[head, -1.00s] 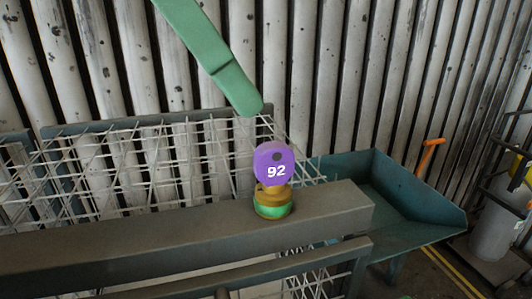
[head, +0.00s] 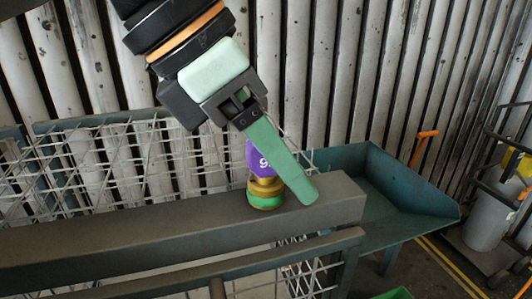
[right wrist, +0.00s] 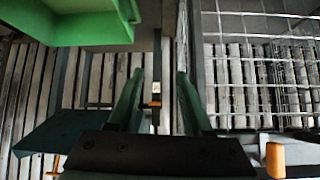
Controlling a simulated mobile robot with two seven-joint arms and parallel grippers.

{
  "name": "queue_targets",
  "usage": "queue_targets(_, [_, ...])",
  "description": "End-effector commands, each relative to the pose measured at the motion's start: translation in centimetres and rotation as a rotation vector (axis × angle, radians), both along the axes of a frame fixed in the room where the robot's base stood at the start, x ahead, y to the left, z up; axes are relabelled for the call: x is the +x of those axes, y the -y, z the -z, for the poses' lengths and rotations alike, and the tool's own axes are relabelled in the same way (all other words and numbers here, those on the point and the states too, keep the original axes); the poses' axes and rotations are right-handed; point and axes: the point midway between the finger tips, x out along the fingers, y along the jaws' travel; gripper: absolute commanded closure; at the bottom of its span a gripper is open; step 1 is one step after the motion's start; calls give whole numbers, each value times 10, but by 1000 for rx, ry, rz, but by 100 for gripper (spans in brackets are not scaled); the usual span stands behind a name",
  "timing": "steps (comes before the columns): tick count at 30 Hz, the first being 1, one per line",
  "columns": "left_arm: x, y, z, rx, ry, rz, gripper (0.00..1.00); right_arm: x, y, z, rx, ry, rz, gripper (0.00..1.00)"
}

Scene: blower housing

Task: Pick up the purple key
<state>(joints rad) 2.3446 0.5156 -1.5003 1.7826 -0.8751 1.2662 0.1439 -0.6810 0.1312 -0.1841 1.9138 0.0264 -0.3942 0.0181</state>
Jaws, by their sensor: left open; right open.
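The purple key (head: 254,158) stands upright in a brass-and-green lock (head: 262,195) on top of a grey beam, seen in the head view. The other finger cannot be made out. The gripper is open, and I cannot tell whether it touches the key. My right gripper (right wrist: 160,78) is open in the right wrist view, with its two green fingers apart and no key between them.
The grey beam (head: 120,227) runs across the front. Behind it is a wire mesh basket (head: 110,165). A teal tray (head: 415,195) stands to the right, near a rack with a grey cylinder (head: 490,222). A green container (right wrist: 85,28) is close above the right gripper.

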Motion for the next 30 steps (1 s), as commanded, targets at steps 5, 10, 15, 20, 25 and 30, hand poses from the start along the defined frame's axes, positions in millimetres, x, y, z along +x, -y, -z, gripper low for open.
queue_targets(5, [0,0,0,0,0,0,55,1,0,0,0,1,0,50])
queue_targets(10, [0,0,0,0,-1,-1,74,1,0,0,0,2,0,50])
queue_targets(15, [0,0,-1,0,-1,-1,93,1,0,0,0,2,0,50])
queue_targets(20, [0,0,-1,0,-1,-1,100,1,0,0,0,2,0,50])
queue_targets(25, [0,0,-1,0,-1,-1,100,1,0,-1,0,2,0,50])
queue_targets(30, [0,0,-1,-1,0,-1,100,1,0,-1,1,3,0,50])
